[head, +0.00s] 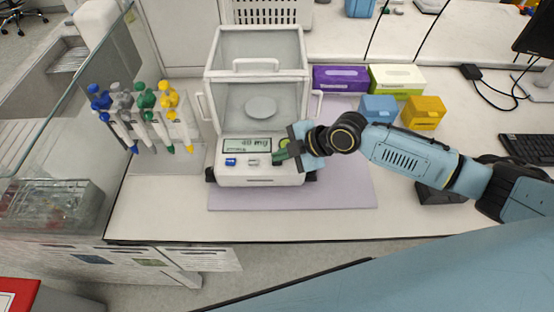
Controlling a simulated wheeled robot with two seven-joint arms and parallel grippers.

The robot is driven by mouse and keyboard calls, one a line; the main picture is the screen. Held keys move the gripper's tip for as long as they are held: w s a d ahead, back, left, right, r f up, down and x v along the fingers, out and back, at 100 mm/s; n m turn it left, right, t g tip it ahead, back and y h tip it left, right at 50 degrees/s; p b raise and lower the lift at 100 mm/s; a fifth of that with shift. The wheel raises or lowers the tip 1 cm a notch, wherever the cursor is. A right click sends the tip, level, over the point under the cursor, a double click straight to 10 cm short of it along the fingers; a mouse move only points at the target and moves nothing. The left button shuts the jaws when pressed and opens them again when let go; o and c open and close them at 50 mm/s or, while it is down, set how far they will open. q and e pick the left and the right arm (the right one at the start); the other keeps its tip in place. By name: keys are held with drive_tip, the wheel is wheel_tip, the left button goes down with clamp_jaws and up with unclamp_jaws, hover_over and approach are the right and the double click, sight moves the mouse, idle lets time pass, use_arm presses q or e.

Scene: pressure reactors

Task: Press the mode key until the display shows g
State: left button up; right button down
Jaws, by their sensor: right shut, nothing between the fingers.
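A white balance (259,178) with a clear glass draft shield (258,55) and a round pan (261,107) stands on the bench. Its display (247,145) on the front panel is lit, with dark characters too small to read surely. Below the display are a blue key (230,162) and a pale key (253,162); I cannot tell which is the mode key. My right gripper (281,157) is shut and empty, with its tips at the right of the front panel, beside the pale key. It hides part of the panel there; contact cannot be told. My left gripper is out of view.
A lilac mat (340,192) lies under the balance. Several colored pipettes (144,101) hang in a rack at left. Purple (340,78) and yellow-green (397,78) boxes, plus blue (378,108) and yellow (424,112) boxes, stand right. The front bench strip is clear.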

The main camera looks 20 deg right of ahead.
sight(282, 162)
idle(0.5)
drive_tip(key=shift+r+p, duration=0.65)
drive_tip(key=shift+r, duration=0.1)
wheel_tip(282, 162, up, 5)
drive_tip(key=p, duration=0.4)
drive_tip(key=shift+s, duration=0.1)
idle(0.7)
